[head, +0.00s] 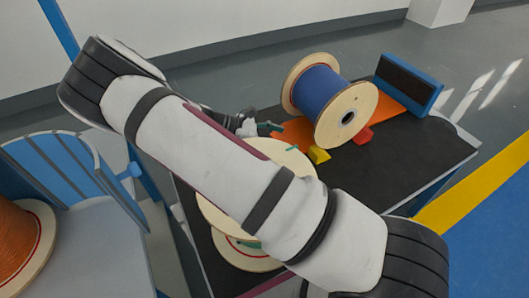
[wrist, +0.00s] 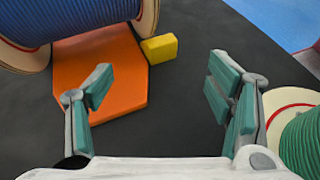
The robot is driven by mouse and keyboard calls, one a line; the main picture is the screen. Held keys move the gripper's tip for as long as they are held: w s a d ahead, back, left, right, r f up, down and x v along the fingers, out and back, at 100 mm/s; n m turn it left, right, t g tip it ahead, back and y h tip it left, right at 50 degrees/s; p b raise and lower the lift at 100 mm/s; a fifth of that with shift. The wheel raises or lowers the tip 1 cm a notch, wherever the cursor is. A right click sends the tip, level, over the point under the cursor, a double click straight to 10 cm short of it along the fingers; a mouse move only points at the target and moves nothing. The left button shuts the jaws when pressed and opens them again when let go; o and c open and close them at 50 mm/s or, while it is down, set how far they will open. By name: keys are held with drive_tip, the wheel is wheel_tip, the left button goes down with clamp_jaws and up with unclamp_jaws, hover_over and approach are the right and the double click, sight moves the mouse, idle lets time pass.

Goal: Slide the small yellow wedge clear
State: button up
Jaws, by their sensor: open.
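In the wrist view the yellow wedge (wrist: 159,48) lies ahead of my gripper (wrist: 160,80), at the edge of the orange plate and close to the spool's wooden flange. My gripper is open and empty, with its teal-padded fingers wide apart. The wedge is beyond the fingertips, not between them. In the head view my arm hides part of the table, and my gripper (head: 270,128) shows only in part.
An orange plate (wrist: 102,77) lies under the blue spool. A red wedge (head: 364,135) is at the spool's other side. A green cable spool (wrist: 302,140) stands close to the right finger. A blue stop block (head: 410,84) stands at the table's far end.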

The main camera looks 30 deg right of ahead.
sight(312, 150)
drive_tip(key=shift+w+a+f, duration=0.1)
drive_tip(key=shift+a+f, duration=0.15)
drive_tip(key=shift+f, duration=0.05)
drive_tip(key=shift+a, duration=0.1)
drive_tip(key=b+x, duration=0.4)
drive_tip(key=x, duration=1)
drive_tip(key=shift+r, duration=0.15)
drive_tip(key=c, duration=1.3)
